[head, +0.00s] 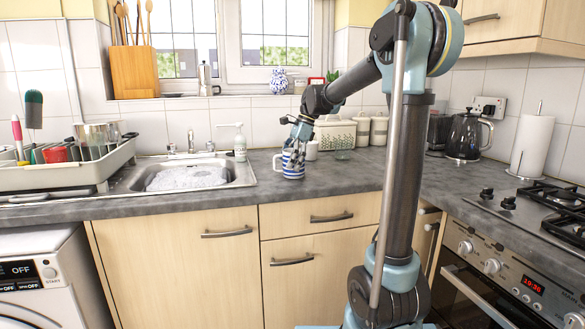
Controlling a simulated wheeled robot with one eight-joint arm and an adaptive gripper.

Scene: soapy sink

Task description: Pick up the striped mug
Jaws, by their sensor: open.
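The striped mug (291,170), blue and white, stands upright on the grey worktop to the right of the sink, with its handle toward the left. My gripper (294,151) is open and points down at the mug from above. Its fingers overlap the mug's upper part in the head view. I cannot tell whether the fingers touch the mug or reach inside its rim. The mug's rim is partly hidden by the gripper.
The soapy sink (187,177) lies left of the mug, with a soap bottle (240,147) at its back corner. A white basket (335,135) and several canisters stand behind my arm. A dish rack (75,172) is at far left.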

